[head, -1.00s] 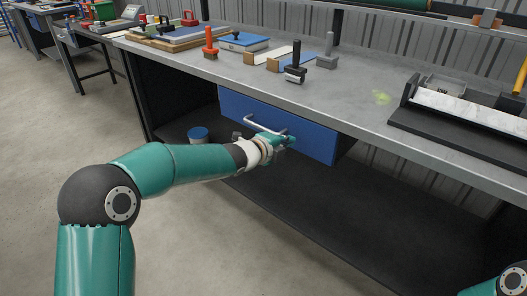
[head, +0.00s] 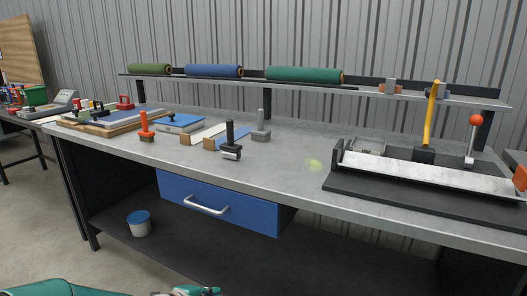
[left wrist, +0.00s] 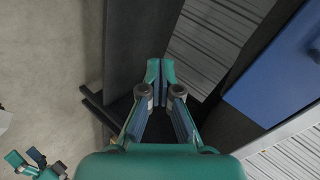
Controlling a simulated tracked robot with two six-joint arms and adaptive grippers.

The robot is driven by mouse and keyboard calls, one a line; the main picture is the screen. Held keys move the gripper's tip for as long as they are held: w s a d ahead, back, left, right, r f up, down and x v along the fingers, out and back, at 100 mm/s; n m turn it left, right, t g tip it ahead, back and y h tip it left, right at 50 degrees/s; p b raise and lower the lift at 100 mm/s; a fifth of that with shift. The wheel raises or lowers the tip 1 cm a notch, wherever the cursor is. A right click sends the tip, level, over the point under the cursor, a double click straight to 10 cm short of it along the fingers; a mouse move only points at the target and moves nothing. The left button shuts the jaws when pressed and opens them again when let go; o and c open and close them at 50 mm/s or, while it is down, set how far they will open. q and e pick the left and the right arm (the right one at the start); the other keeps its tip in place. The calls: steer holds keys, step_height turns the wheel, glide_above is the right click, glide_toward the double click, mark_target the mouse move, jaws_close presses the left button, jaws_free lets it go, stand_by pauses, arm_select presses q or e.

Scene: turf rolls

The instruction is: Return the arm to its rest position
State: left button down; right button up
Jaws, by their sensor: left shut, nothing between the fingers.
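My left gripper (head: 190,292) shows only in part at the bottom edge of the head view, below the bench and apart from the drawer. In the left wrist view my left gripper (left wrist: 157,76) has its fingertips together with nothing between them. The blue drawer (head: 225,207) under the bench has a silver handle (head: 206,207); no inside of it shows. The drawer's blue face (left wrist: 275,70) is at the right of the left wrist view, clear of the fingers. My right gripper (left wrist: 28,160) shows small in the lower left corner of that view; its jaw opening is unclear.
Rolled turf lies on the shelf (head: 310,83) behind. A blue-lidded tin (head: 139,223) stands on the lower shelf (head: 170,252). Bare floor (head: 50,250) is free at left.

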arm_select(q)
steer(key=s+d+f+n+g, duration=0.1)
steer(key=s+f+n+g, duration=0.3)
steer(key=s+f, duration=0.6)
steer(key=s+d+f+n+g+y, duration=0.1)
steer(key=s+f+n+g, duration=0.2)
steer(key=s+f+n, duration=0.55)
steer(key=s+d+f+n+g+y, duration=0.15)
steer(key=s+f+n, duration=0.35)
steer(key=s+n, duration=0.6)
step_height(320, 180, up, 27)
steer(key=p, duration=2.7)
steer(key=shift+s+a+m+h, duration=0.25)
steer(key=shift+a+m+h, duration=0.2)
